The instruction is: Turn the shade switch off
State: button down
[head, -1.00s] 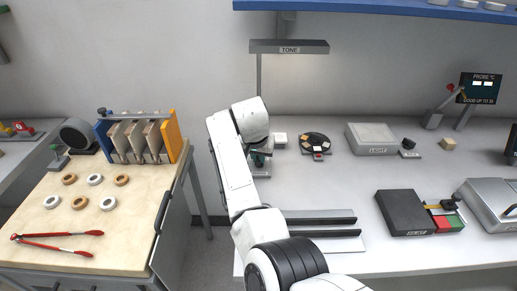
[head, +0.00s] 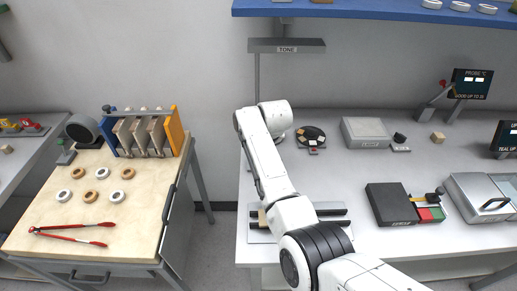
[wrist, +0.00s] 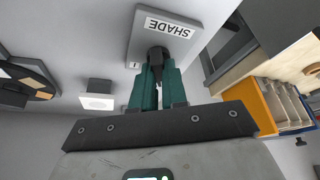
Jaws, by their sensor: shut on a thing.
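The shade switch shows in the wrist view as a grey plate (wrist: 135,40) with a white SHADE label (wrist: 170,27) and a dark knob (wrist: 157,56). My gripper (wrist: 157,75), with dark green fingers, is shut on the knob. The fingertips hide part of the knob, so I cannot tell which way it is set. In the head view my arm hides the gripper and the switch.
The TONE lamp (head: 287,46) hangs above the bench. A round dark dish (head: 311,136), a LIGHT box (head: 366,132) and a black box (head: 391,204) stand to the right. A wooden table (head: 45,210) with rings and red tongs (head: 70,237) is left, across a gap.

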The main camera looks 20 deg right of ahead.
dwell(0.4)
jog(key=c, duration=1.2)
grip_release()
jog(key=shift+o, duration=0.2)
jog(key=shift+r, duration=0.1)
jog(key=v, duration=1)
jog(key=shift+r, duration=0.3)
jog(key=shift+d, duration=0.1)
